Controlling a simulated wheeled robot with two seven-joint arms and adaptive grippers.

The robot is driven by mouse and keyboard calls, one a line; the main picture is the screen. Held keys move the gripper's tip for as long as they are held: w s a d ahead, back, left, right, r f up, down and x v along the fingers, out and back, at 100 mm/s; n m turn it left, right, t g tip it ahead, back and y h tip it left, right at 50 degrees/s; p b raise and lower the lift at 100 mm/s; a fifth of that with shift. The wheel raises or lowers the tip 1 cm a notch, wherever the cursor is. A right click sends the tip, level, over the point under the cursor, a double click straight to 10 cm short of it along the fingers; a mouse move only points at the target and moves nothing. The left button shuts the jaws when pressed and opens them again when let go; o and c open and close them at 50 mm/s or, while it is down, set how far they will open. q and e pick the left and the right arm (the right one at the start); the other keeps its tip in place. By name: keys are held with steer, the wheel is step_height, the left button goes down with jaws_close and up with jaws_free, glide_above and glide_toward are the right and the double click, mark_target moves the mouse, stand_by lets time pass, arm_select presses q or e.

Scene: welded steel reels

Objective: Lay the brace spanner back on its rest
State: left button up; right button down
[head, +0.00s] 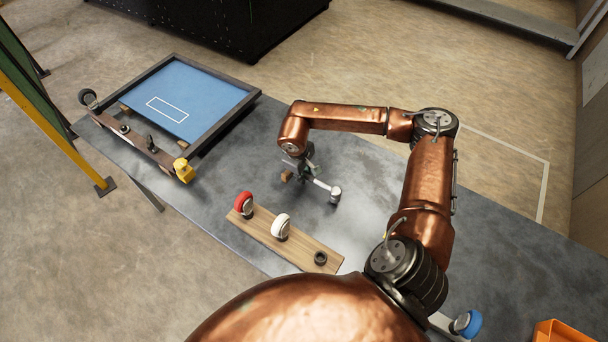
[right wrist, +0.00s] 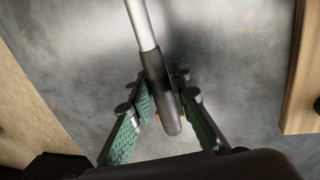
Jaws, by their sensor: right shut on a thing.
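The brace spanner (head: 320,184) has a silver shaft with a knob-like end at the right in the head view. In the right wrist view its dark grip (right wrist: 162,90) lies between the green-padded fingers, with the bright shaft running up out of the frame. My right gripper (head: 303,172) is shut on the grip, low over the grey table. I cannot tell whether the spanner touches the table. A small wooden block (head: 287,175) shows just left of the gripper; I cannot tell if it is part of the rest. My left gripper is not in view.
A blue-topped frame (head: 190,100) stands at the left. A blue wheel (head: 467,323) and orange bin (head: 570,332) are lower right.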

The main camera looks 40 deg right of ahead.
steer(key=shift+b+x, duration=0.7)
steer(key=shift+x, duration=0.3)
stand_by(0.3)
steer(key=c, duration=1.7)
jaws_free()
steer(key=shift+a, duration=0.2)
steer(key=shift+s, duration=0.1)
steer(key=p+v, duration=0.4)
steer(key=v, duration=0.4)
steer(key=shift+a, duration=0.1)
